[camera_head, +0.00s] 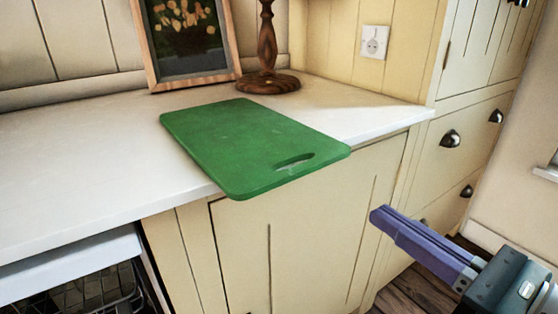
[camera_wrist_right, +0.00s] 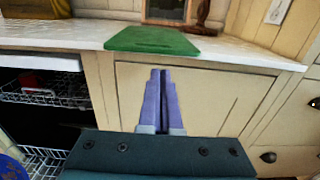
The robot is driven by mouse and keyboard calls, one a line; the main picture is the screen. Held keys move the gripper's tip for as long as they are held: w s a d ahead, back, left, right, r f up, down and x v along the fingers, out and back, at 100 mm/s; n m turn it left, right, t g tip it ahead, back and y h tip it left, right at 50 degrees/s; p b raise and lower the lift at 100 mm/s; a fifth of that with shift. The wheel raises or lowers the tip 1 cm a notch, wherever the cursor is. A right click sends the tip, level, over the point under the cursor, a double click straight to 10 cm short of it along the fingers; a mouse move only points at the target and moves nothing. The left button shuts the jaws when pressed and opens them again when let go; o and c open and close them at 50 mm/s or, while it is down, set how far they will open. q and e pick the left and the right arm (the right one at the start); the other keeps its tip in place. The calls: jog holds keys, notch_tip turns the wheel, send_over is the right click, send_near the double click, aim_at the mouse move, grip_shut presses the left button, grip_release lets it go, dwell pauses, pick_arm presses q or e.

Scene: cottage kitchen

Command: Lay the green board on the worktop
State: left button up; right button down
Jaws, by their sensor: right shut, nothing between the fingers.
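The green board (camera_head: 245,143) lies flat on the white worktop (camera_head: 62,160), with its handle-slot end sticking out past the front edge. It also shows in the right wrist view (camera_wrist_right: 152,40), at the top middle. My right gripper (camera_head: 378,214) is in front of the cupboard, below and to the right of the board, apart from it. In the right wrist view its purple fingers (camera_wrist_right: 161,72) are together, with nothing between them. My left gripper is not in view.
A framed picture (camera_head: 188,40) and a dark wooden stand (camera_head: 267,55) are at the back of the worktop, behind the board. An open dishwasher with a rack (camera_head: 85,292) is at lower left. Drawers (camera_head: 462,140) stand at the right.

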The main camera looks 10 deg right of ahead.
aim_at(313, 169)
jog(key=x, duration=1)
jog(key=shift+w+a, duration=0.1)
jog(key=shift+w, duration=0.2)
